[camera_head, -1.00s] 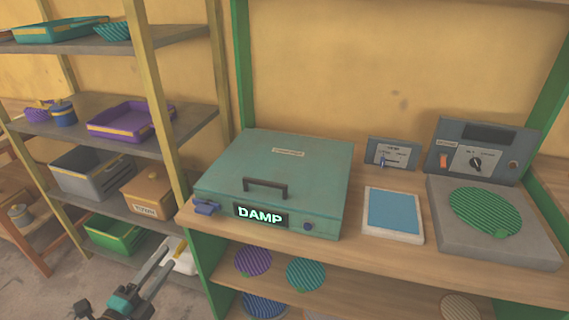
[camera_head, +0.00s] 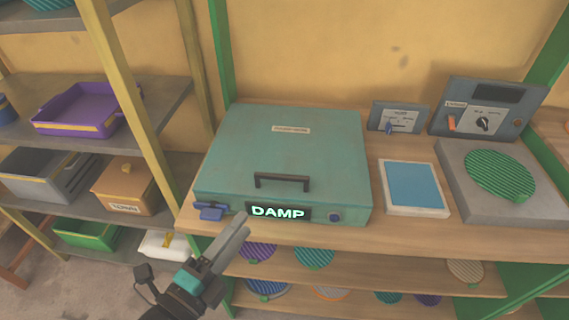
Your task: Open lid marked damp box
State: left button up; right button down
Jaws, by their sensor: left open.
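The damp box (camera_head: 240,160) is a teal case with its lid shut, standing on the wooden bench. A dark handle (camera_head: 282,182) is on the lid near the front. My right gripper is not in view.
A pad with a blue top (camera_head: 414,185) and a grey plate unit with a green ribbed disc (camera_head: 498,174) stand right of the box. Two control boxes (camera_head: 397,117) are behind. Ribbed discs lie on the shelf below (camera_head: 400,266). A shelf rack (camera_head: 95,120) stands left.

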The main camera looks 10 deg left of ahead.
aim_at(280, 179)
pick_arm(q)
jog(key=x, duration=1.3)
jog(key=shift+w+d, duration=0.2)
jog(key=shift+d, duration=0.05)
jog(key=shift+w+d+b, duration=0.25)
jog(key=shift+w+b, duration=0.05)
jog(key=shift+w, duration=0.25)
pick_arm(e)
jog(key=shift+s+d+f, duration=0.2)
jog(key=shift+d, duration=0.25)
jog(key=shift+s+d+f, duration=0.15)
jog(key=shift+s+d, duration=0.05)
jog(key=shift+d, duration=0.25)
pick_arm(q)
grip_shut()
